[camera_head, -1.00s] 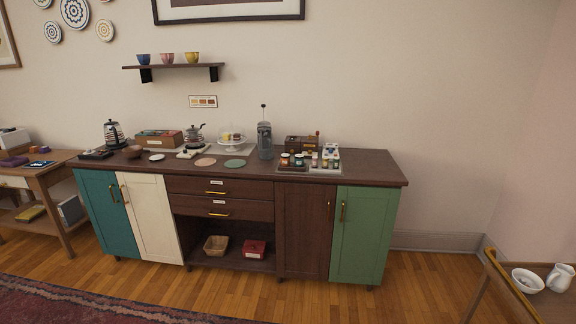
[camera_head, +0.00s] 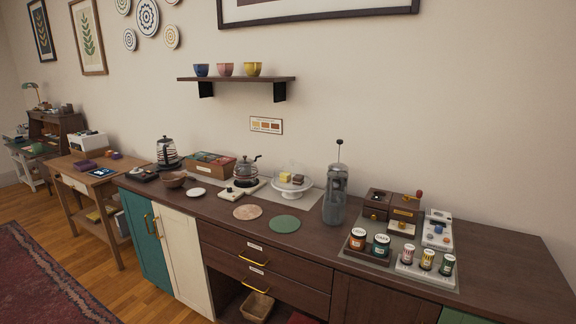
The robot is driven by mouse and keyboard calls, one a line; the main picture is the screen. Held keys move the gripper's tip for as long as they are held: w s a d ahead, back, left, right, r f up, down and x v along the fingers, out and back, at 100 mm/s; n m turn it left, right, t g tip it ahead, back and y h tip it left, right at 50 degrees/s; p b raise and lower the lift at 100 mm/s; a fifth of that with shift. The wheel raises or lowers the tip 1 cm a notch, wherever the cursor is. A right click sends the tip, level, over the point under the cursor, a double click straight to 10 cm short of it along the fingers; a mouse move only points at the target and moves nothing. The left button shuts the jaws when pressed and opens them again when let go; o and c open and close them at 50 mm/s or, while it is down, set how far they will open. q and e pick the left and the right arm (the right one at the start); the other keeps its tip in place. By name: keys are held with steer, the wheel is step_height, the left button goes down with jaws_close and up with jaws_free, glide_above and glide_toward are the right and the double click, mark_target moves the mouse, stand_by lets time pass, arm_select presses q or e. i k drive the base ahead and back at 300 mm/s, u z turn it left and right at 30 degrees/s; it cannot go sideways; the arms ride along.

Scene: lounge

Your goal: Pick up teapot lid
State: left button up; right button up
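A dark banded kettle (camera_head: 167,153) stands further left, at the sideboard's left end. A small white round disc (camera_head: 196,192) lies flat on the top in front of the pot; I cannot tell if it is a lid or a saucer. Neither of my grippers is in view.
The dark wooden sideboard (camera_head: 330,268) spans the view. A brown bowl (camera_head: 173,179), a cake stand (camera_head: 291,187), a French press (camera_head: 335,200) and several jars on a mat stand on it. Two round mats lie at its front. A wooden table (camera_head: 82,175) stands left.

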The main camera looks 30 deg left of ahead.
mark_target(244, 161)
steer(key=u, duration=0.95)
